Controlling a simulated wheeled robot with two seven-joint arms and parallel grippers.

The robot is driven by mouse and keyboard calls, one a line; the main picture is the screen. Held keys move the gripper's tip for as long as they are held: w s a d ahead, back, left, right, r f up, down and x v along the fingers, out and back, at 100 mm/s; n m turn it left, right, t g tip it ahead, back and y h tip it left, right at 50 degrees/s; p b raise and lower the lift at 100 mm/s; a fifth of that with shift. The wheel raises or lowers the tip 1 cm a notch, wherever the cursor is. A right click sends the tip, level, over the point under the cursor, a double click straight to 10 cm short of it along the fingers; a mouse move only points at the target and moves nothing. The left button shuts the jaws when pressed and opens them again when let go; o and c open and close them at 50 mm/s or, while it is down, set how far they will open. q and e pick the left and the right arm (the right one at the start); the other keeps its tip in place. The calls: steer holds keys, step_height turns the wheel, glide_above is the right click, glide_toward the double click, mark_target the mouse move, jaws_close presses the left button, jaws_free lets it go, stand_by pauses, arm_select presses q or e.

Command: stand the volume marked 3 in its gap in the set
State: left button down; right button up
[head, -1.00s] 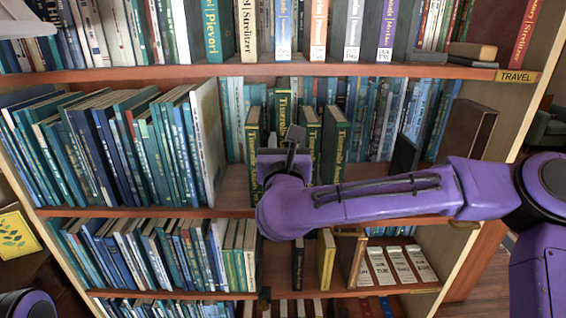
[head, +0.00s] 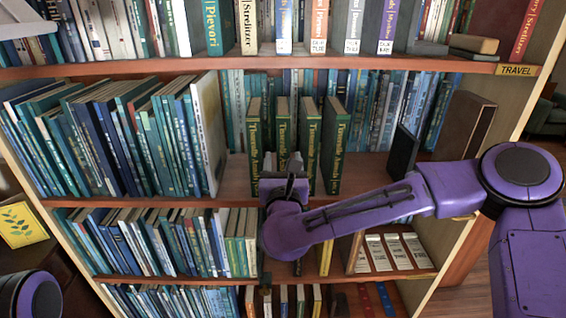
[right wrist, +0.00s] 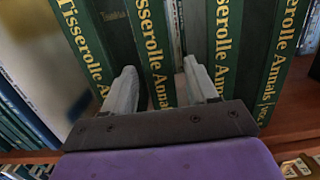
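Several green volumes with yellow lettering stand upright as a set on the middle shelf. The second from the left (head: 282,125) stands between the first volume (head: 254,150) and the third volume (head: 309,145), its top level with theirs. The fourth volume (head: 335,145) is at the right end. I cannot read the numbers; the arm hides the second spine's lower part. My right gripper (head: 292,166) is in front of the second volume. In the right wrist view its fingers (right wrist: 161,82) are apart, one either side of that spine (right wrist: 152,45), with room around it. My left gripper is out of view.
Leaning blue and green books (head: 130,140) fill the shelf's left side. A black book (head: 403,152) and a brown box-like volume (head: 463,128) stand at the right. A row of books stands behind the set. The shelf board (head: 235,180) is bare left of the set.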

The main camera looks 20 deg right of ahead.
steer(key=shift+r, duration=0.1)
steer(key=b+v, duration=0.5)
steer(key=v, duration=0.7)
